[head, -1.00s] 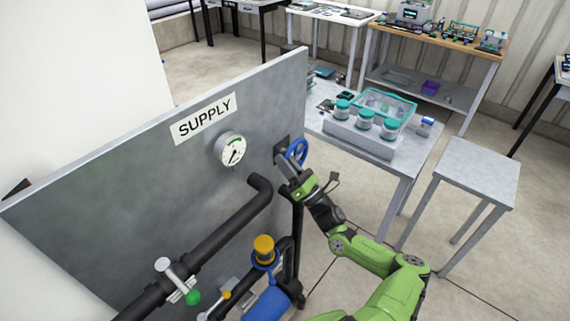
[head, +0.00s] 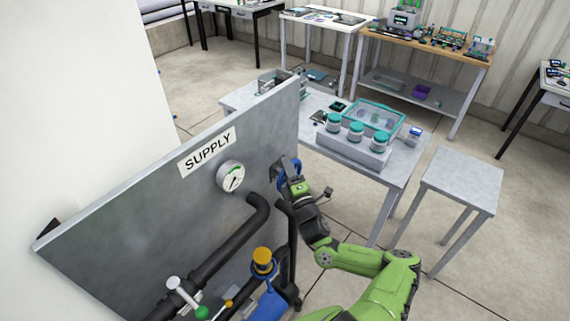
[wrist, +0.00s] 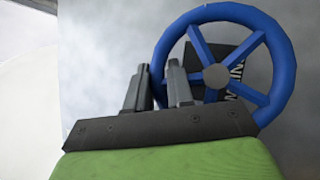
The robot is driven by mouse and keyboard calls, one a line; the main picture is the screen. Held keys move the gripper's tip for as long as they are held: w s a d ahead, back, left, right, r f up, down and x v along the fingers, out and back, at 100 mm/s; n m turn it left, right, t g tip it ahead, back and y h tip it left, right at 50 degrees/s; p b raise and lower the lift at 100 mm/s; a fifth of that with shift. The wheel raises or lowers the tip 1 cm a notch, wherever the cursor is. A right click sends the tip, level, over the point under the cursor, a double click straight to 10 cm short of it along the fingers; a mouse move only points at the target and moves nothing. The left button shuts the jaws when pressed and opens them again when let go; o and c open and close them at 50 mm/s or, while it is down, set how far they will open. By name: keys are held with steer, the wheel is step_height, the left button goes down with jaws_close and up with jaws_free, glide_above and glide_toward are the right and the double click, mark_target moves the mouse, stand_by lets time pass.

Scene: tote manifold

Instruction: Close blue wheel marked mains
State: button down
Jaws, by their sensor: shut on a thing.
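The blue wheel (wrist: 287,62) shows large in the wrist view, with spokes, a grey hub and a dark plate behind it bearing partly hidden white letters. In the head view the blue wheel (head: 296,165) is at the right edge of the grey panel, partly covered by my gripper. My gripper (wrist: 158,75) is at the wheel's left side, its two fingers close together and shut on the rim. One finger lies over the wheel's inside and the other outside it. In the head view my gripper (head: 290,175) reaches the wheel from the front right.
The grey SUPPLY panel (head: 110,215) carries a gauge (head: 231,176), dark pipes (head: 222,242), a yellow-capped fitting (head: 263,257) and a green-tipped lever (head: 185,296). A table (head: 385,183) with teal-lidded jars and an empty small table (head: 462,180) stand to the right.

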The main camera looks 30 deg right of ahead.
steer(key=shift+w+d+r+m+g+h+p, duration=0.1)
steer(key=shift+d+r+m+g+h+p, duration=0.2)
steer(key=shift+m+p, duration=0.4)
steer(key=shift+w+d+f+m+g+h+p, duration=0.1)
steer(key=shift+d+m+g+p, duration=0.3)
steer(key=shift+m+p, duration=0.25)
steer(key=shift+w+d+r+m+g+h+p, duration=0.1)
steer(key=shift+d+r+m+g+h+p, duration=0.2)
steer(key=shift+m+p, duration=0.4)
steer(key=shift+f, duration=0.1)
steer(key=c, duration=1.1)
jaws_free()
steer(key=shift+f, duration=0.1)
steer(key=shift+c, duration=0.2)
steer(key=shift+o, duration=0.2)
steer(key=shift+d+f, duration=0.1)
steer(key=shift+f, duration=0.05)
steer(key=shift+y, duration=0.3)
